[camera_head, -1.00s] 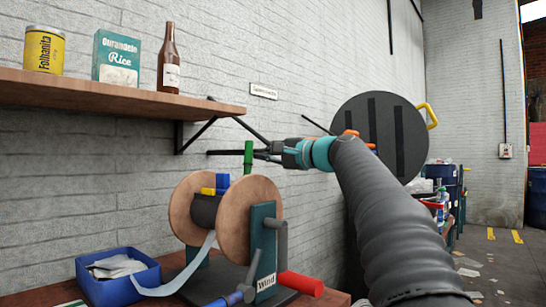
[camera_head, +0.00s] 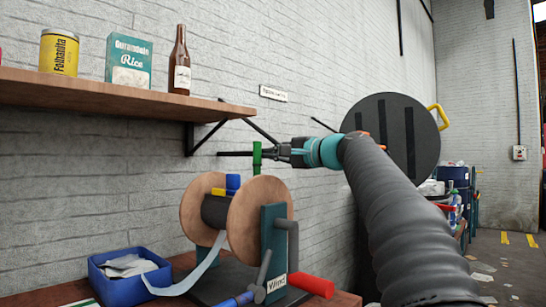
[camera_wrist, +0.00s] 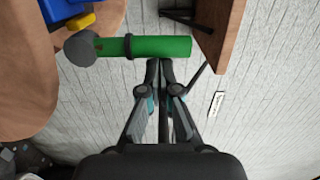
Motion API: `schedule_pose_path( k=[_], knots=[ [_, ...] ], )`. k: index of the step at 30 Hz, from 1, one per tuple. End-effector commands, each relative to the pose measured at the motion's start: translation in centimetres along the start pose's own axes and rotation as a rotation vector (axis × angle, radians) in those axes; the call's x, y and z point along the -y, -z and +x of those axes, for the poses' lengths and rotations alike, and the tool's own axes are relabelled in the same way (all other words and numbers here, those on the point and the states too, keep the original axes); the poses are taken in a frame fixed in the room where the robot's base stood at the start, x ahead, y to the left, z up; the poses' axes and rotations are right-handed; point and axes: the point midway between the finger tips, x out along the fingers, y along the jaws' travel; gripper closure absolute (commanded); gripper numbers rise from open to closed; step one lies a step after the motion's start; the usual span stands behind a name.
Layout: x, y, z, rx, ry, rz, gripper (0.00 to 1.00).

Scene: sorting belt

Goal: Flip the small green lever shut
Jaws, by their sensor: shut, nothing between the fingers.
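The small green lever (camera_head: 257,156) stands upright above the wooden spool, with a dark band around it. In the wrist view the green lever (camera_wrist: 160,46) lies across the picture, its dark round pivot end at the left. My gripper (camera_head: 278,153) is just right of the lever in the head view, pointing at it. In the wrist view the fingertips of my gripper (camera_wrist: 159,66) are together and empty, right at the lever's near edge. I cannot tell whether they touch it.
The wooden spool (camera_head: 258,220) has blue and yellow blocks on top and a red-handled crank (camera_head: 312,285) at its side. A shelf (camera_head: 110,95) with a can, box and bottle juts out above left. A blue bin (camera_head: 105,284) stands below left.

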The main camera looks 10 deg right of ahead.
Motion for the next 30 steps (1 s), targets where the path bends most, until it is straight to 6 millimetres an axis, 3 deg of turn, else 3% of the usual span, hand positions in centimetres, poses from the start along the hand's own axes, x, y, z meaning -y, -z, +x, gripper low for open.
schedule_pose_path(
  k=[14,30],
  knots=[
    [0.2,-3.1,0.1,0.001,-0.016,-0.371,1.0],
    [-1.1,-6.8,0.3,0.001,-0.041,-0.874,1.0]
  ],
)
